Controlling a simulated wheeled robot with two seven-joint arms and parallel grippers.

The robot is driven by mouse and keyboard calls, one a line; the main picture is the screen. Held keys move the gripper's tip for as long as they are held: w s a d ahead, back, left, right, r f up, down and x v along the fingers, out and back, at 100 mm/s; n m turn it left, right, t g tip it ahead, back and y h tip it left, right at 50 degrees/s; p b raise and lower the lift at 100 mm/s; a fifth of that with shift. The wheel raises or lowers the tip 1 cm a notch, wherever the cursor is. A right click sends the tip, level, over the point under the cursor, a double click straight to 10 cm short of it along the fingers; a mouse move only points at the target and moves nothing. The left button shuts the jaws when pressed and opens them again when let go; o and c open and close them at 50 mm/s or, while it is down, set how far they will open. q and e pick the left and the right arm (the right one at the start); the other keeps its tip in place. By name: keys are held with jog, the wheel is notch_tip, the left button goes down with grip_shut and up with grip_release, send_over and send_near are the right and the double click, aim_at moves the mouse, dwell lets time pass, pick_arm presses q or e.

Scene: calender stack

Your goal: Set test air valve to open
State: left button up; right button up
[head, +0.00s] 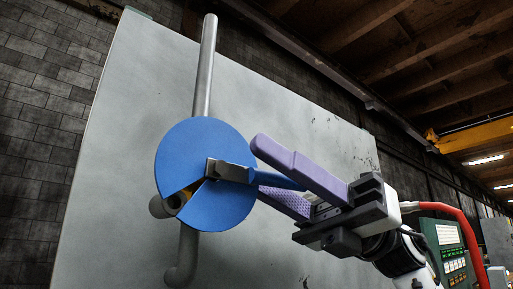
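The test air valve is a blue disc (200,150) with a wedge cut out at its lower left, mounted on a grey vertical pipe (204,70). A grey metal piece (228,171) lies across the disc's middle, and a blue lever (279,179) points right from it. My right gripper (263,170) comes in from the right with its purple fingers apart, one above and one below the lever. The lever's end lies between the fingers; I cannot tell whether either one touches it. My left gripper is out of view.
A large pale grey panel (120,140) stands behind the valve and pipe. A control cabinet with a screen and buttons (447,240) is at the lower right, with a red hose or cable (468,235) in front of it. Dark brick wall (40,100) fills the left.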

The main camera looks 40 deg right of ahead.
jog(key=shift+a+r, duration=0.2)
jog(key=shift+a, duration=0.3)
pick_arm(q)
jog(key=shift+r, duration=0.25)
pick_arm(e)
grip_shut()
